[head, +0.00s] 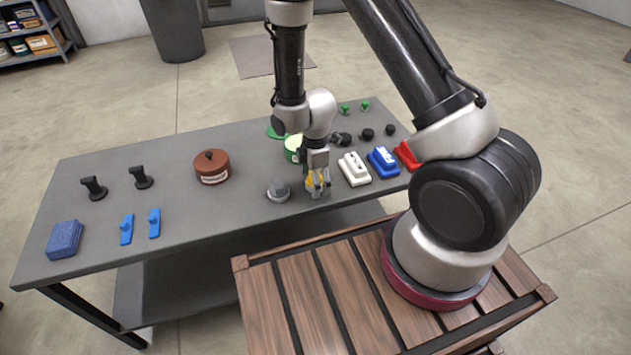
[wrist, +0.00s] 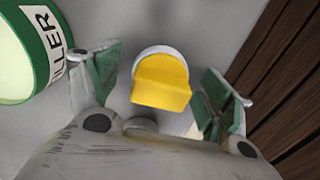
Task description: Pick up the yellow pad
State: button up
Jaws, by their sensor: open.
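The yellow pad (wrist: 160,82) shows in the wrist view, with a pale rounded edge behind its top. It lies between the two fingers of my gripper (wrist: 160,98), which are spread open with a gap on each side. In the head view my gripper (head: 318,189) is low over the near edge of the grey table, and a bit of the yellow pad (head: 309,184) shows beside the fingers. The fingers hide most of it there. I cannot tell how much height separates the fingertips from the table.
A green tin (wrist: 28,50) stands close to the left finger. A grey dome-shaped item (head: 278,190) is just left of my gripper. White (head: 354,169), blue (head: 383,162) and red (head: 406,155) items lie to the right. A brown round pot (head: 211,167) stands further left.

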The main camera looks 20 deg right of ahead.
jog(key=c, duration=1.2)
jog(key=shift+o, duration=0.2)
notch_tip(320, 180, up, 10)
jog(key=shift+r, duration=0.1)
